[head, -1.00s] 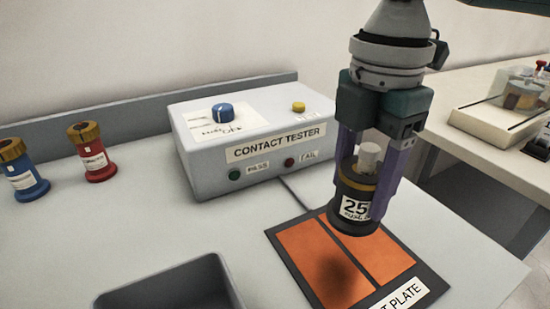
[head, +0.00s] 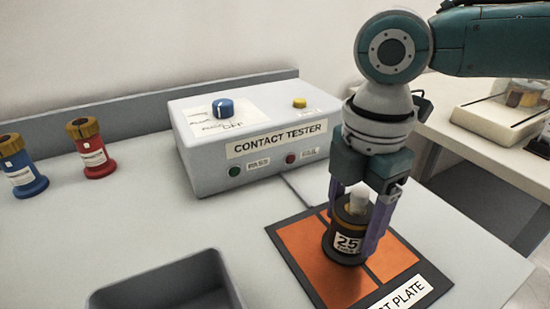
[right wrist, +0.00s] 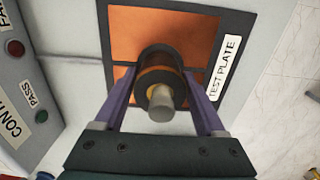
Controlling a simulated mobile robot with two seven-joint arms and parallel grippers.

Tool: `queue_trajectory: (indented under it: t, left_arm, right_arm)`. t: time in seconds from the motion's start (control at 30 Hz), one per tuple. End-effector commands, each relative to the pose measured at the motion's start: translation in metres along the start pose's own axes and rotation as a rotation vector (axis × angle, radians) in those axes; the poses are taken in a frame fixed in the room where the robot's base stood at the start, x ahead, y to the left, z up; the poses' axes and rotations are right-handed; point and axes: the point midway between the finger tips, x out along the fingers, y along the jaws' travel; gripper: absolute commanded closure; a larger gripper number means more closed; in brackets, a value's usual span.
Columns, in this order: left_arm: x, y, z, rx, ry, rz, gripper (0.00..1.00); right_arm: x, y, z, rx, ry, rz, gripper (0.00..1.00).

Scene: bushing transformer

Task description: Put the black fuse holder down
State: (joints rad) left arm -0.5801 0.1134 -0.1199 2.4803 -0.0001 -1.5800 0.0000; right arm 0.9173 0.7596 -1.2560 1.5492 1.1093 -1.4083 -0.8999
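The black fuse holder (head: 347,240), labelled 25 and with a pale fuse tip (head: 358,198) at its top, is upright over the orange test plate (head: 300,245). Its base looks to be on the plate or just above it; I cannot tell which. My right gripper (head: 362,215) comes from above with its purple fingers on both sides of the holder, shut on it. In the right wrist view, the holder (right wrist: 160,68) sits between the two fingertips (right wrist: 160,82), which appear to touch its sides. My left gripper is not in view.
The contact tester box (head: 250,140) stands behind the plate. Blue (head: 22,168) and red (head: 92,152) fuse holders stand at the far left. A grey bin (head: 165,290) is at the front. A second table (head: 470,100) is at the right.

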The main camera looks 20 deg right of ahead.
Motion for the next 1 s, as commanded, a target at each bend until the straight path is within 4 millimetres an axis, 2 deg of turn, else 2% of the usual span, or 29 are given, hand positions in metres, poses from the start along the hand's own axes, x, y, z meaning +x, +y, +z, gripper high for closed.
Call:
queue_trajectory:
  t: [0.03, 0.17, 0.4, 0.53, 1.0]
  left_arm:
    - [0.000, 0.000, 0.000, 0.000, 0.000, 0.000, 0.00]
    - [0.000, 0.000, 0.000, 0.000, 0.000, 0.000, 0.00]
    - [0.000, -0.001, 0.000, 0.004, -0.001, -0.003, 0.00]
    - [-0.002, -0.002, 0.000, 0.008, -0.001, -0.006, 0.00]
    - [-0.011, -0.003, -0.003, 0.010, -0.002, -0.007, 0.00]
  right_arm:
    - [0.000, 0.000, 0.000, 0.000, 0.000, 0.000, 0.20]
    - [0.000, 0.000, 0.000, 0.000, 0.000, 0.000, 0.06]
    - [-0.001, 0.000, 0.000, 0.000, 0.000, 0.000, 0.05]
    - [-0.010, 0.000, 0.000, -0.001, 0.001, 0.001, 0.05]
    - [-0.106, 0.001, 0.000, 0.000, 0.000, 0.004, 0.05]
